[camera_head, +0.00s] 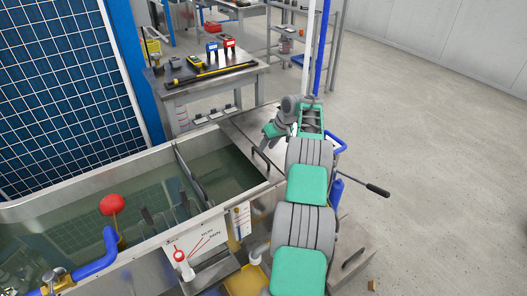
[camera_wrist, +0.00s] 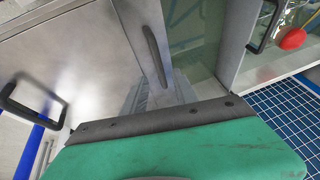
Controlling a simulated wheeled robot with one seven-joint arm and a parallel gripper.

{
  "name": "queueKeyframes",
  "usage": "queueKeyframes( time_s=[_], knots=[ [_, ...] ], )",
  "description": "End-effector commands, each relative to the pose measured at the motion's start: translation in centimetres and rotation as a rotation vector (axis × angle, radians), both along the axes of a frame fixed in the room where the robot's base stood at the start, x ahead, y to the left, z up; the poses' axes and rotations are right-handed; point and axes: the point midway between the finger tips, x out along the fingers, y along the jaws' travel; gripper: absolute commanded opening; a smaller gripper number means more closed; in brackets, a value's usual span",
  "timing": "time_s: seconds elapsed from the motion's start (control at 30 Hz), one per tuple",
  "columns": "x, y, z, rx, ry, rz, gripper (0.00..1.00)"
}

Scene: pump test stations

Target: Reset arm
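My green and grey arm rises from the bottom of the head view and bends at the top. Its end, with my gripper (camera_head: 270,131), hangs above the steel cover at the right end of the water tank (camera_head: 190,218). The fingers are too small in the head view to tell open from shut. In the wrist view my green wrist housing fills the lower part and hides the fingertips. Beyond it lie the steel cover (camera_wrist: 85,55) and a dark handle (camera_wrist: 157,55). No held thing shows.
A red float ball (camera_head: 112,204) and a blue pipe (camera_head: 92,268) are at the tank's left. A labelled white plate (camera_head: 197,240) is on its front. A workbench (camera_head: 212,82) with tools stands behind. A black lever (camera_head: 377,190) juts right; open floor (camera_head: 440,130) lies beyond.

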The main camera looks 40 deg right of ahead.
Motion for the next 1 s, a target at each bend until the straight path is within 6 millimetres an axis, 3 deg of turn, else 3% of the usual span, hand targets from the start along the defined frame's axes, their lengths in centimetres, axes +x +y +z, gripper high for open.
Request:
queueKeyframes(
  time_s=[0.13, 0.57, 0.67, 0.77, 0.87, 1.0],
  knots=[
    [-0.9, -0.3, 2.1, 0.0, 0.001, -0.001, 0.34],
    [-1.1, -0.3, 2.5, 0.001, 0.002, 0.001, 0.34],
    [-0.4, 0.9, 4.0, -0.003, 0.002, 0.006, 0.34],
    [0.9, 4.7, 8.0, -0.011, 0.011, 0.019, 0.34],
    [1.6, 10.9, 13.2, -0.023, 0.029, 0.033, 0.34],
    [-0.2, 20.3, 19.3, -0.046, 0.055, 0.05, 0.34]
  ],
)
